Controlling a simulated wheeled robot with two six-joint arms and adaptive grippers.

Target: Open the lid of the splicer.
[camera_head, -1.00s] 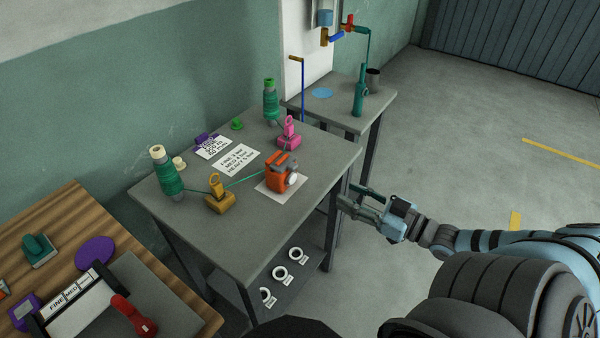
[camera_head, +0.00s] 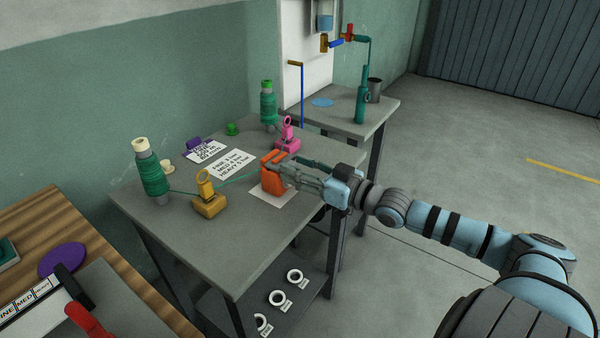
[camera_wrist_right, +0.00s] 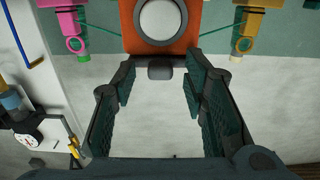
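The orange splicer (camera_head: 270,177) stands on a white sheet on the grey table. In the right wrist view the orange splicer (camera_wrist_right: 128,30) is at the top, with a round white disc on its face and a small dark grey tab (camera_wrist_right: 160,72) at its lower edge. My right gripper (camera_head: 291,168) is at the splicer's right side and partly covers it. Its fingers are apart, with the tab between the fingertips in the wrist view; I see no grip on it. The lid looks closed, but the gripper hides part of it. My left gripper is out of view.
A yellow clamp (camera_head: 209,203) and a pink clamp (camera_head: 287,139) stand either side of the splicer, with green cord running to them. Green spools (camera_head: 152,175) stand behind. White label cards (camera_head: 229,164) lie flat. The table's front area is clear.

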